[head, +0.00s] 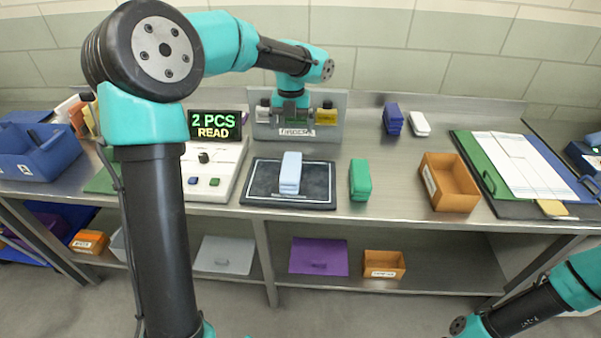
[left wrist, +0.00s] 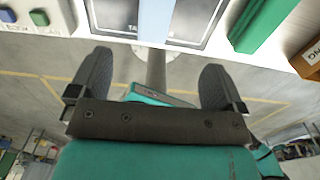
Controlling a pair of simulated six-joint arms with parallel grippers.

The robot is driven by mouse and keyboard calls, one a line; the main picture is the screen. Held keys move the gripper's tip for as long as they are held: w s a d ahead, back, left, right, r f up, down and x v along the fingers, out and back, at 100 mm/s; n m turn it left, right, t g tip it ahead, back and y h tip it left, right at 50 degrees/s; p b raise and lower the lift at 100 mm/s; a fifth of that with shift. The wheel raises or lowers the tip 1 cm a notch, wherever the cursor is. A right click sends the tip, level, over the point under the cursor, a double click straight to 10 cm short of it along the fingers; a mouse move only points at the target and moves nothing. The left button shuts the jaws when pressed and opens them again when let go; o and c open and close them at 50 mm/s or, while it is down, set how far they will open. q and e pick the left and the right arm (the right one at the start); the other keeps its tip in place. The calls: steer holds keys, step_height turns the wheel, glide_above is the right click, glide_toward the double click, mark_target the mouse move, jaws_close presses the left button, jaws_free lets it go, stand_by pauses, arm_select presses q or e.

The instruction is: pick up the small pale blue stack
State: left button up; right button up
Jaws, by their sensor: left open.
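The small pale blue stack (head: 290,172) lies on a dark pad (head: 262,193) near the front of the steel bench. Its edge also shows at the top of the left wrist view (left wrist: 156,20). My left gripper (head: 290,114) is in front of the grey upright panel, behind the stack in the head view and apart from it. Its two fingers are spread in the left wrist view (left wrist: 157,82), with nothing between them. My right arm enters at the lower right; its gripper is out of view.
A green stack (head: 360,180) stands right of the pad. A display (head: 214,125) reads "2 PCS READ". The grey panel (head: 338,104) stands behind. Blue (head: 392,119) and white (head: 419,124) stacks are at the back. An orange bin (head: 449,183) and clipboard (head: 522,165) are right.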

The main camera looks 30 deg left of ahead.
mark_target(290, 165)
arm_select(q)
steer(key=shift+a+f, duration=0.1)
steer(key=shift+f, duration=0.05)
step_height(290, 165, down, 12)
stand_by(0.6)
steer(key=shift+f, duration=0.1)
steer(key=shift+s+a+f, duration=0.1)
steer(key=shift+a+f, duration=0.05)
steer(key=shift+f, duration=1.1)
steer(key=shift+s+a+f, duration=0.1)
steer(key=shift+f, duration=1.15)
steer(key=shift+c, duration=0.4)
steer(key=c, duration=1)
